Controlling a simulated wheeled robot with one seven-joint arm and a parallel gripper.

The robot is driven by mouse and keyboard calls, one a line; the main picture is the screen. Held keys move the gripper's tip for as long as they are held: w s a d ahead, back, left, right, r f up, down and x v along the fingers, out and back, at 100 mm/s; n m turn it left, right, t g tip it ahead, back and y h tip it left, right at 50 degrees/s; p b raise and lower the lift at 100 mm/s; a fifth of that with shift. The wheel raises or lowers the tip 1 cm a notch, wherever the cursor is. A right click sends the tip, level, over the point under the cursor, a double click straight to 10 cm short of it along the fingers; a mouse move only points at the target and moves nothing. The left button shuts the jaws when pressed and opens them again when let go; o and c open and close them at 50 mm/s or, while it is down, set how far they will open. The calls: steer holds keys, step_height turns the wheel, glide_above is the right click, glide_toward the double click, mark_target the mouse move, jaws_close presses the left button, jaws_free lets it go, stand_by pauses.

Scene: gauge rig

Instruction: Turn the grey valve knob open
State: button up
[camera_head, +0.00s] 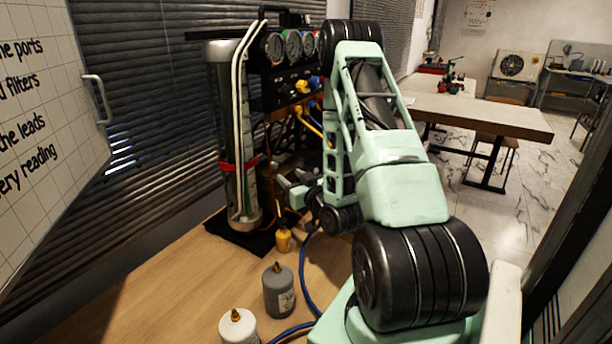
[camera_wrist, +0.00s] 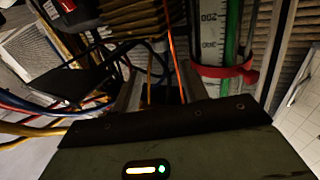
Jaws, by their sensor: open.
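The gauge rig (camera_head: 270,98) stands on the table against the blinds, with several round dials along its top. I cannot make out the grey valve knob in either view; my arm covers the right part of the rig. My gripper (camera_head: 288,191) is low in front of the rig, to the right of the clear cylinder (camera_head: 238,140). In the wrist view my gripper (camera_wrist: 160,90) is open, its two fingers apart with nothing clearly held between them. A thin orange line (camera_wrist: 172,42) runs beyond the fingers.
A red strap (camera_wrist: 223,72) rings the cylinder near my fingers. Blue and yellow hoses (camera_wrist: 40,108) hang at the left of the wrist view.

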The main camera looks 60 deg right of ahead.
steer(key=p+v, duration=0.4)
steer(key=v, duration=0.2)
steer(key=shift+s+a, duration=0.2)
steer(key=shift+s, duration=0.05)
stand_by(0.6)
